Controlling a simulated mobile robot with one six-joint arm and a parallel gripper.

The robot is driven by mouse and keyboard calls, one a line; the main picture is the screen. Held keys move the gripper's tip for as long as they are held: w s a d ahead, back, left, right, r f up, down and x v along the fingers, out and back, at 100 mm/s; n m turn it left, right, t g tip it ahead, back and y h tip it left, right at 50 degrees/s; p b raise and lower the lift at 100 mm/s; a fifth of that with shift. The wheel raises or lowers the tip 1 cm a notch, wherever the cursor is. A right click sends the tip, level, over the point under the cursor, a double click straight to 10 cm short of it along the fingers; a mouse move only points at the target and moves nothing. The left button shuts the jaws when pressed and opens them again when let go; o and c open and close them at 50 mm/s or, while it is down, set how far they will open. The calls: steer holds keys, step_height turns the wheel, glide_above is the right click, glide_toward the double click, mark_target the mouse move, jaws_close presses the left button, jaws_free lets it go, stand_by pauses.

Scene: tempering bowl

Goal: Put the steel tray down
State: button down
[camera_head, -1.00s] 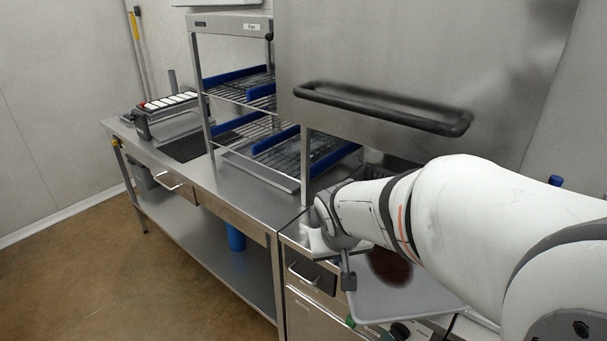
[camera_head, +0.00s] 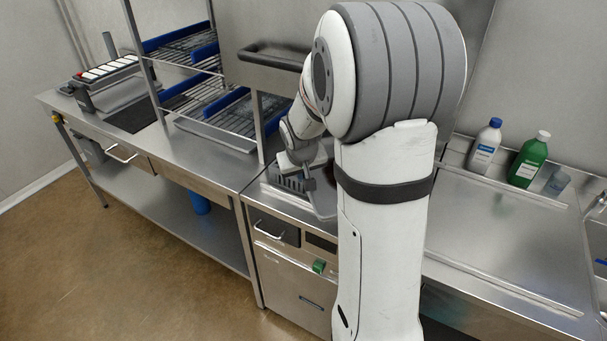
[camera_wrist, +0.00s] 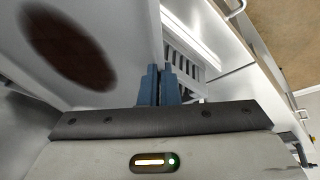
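The steel tray (camera_wrist: 125,35) is pale grey with a large dark reddish-brown patch, at the upper left in the wrist view. My gripper (camera_wrist: 160,72) has its two blue-grey fingers close together on either side of the tray's rim. In the head view, my gripper (camera_head: 297,183) is low over the counter by the hooded machine, and only a sliver of the tray (camera_head: 326,203) shows beside it. My arm hides the rest of the tray. I cannot tell whether the tray touches the surface below.
A wire rack (camera_head: 215,110) with blue-edged shelves stands left of my gripper. The raised hood's dark handle (camera_head: 270,52) is above it. A white bottle (camera_head: 485,148) and a green bottle (camera_head: 529,160) stand at the back right. The right steel counter (camera_head: 500,235) is mostly clear.

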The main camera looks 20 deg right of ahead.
steer(key=shift+f, duration=0.55)
steer(key=shift+f, duration=0.25)
steer(key=c, duration=1.7)
jaws_free()
steer(key=shift+r, duration=0.15)
